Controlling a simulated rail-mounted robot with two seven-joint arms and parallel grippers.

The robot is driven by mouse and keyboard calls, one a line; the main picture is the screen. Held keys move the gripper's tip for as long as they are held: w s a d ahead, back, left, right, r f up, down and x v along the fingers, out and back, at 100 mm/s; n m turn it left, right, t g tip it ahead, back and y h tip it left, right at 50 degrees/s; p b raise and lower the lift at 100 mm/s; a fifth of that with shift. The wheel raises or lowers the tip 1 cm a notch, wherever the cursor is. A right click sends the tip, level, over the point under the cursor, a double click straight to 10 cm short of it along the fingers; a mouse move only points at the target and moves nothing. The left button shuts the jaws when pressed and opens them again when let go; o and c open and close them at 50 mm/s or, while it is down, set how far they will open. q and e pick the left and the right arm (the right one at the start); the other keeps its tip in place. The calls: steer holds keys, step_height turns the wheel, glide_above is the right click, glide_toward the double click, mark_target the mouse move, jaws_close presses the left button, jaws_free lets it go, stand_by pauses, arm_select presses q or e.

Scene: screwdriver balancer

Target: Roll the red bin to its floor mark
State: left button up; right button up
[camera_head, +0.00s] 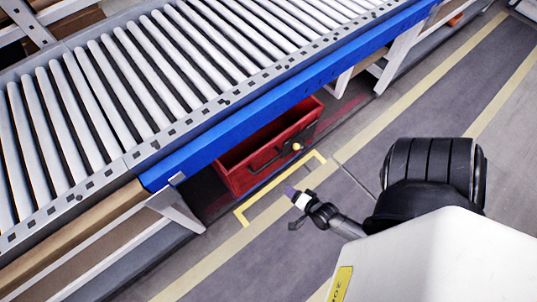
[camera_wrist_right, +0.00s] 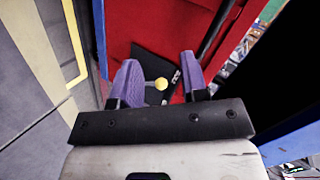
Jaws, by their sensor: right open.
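The red bin (camera_head: 238,178) stands on the floor, partly under the roller conveyor, which hides its back. The yellow floor mark (camera_head: 284,182) is a bracket-shaped line just in front of the bin. My left gripper is not in view.
The roller conveyor (camera_head: 150,75) with its blue side rail (camera_head: 270,108) overhangs the bin. White slanted legs (camera_head: 398,55) support it. A long yellow lane line (camera_head: 420,90) runs along the floor. The grey floor in front of the conveyor is clear.

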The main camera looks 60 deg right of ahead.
mark_target(271, 161)
step_height(271, 161, up, 4)
steer(key=d+r+m+t+h, duration=0.1)
steer(key=d+m+t+h, duration=0.1)
steer(key=m+t, duration=0.15)
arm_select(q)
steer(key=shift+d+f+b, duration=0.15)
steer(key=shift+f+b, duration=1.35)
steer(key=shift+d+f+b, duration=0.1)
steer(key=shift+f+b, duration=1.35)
arm_select(e)
steer(key=shift+m+g, duration=0.45)
steer(key=shift+m, duration=0.5)
steer(key=shift+x, duration=7.4)
steer(key=shift+c, duration=0.5)
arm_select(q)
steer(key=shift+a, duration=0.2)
arm_select(e)
jaws_close()
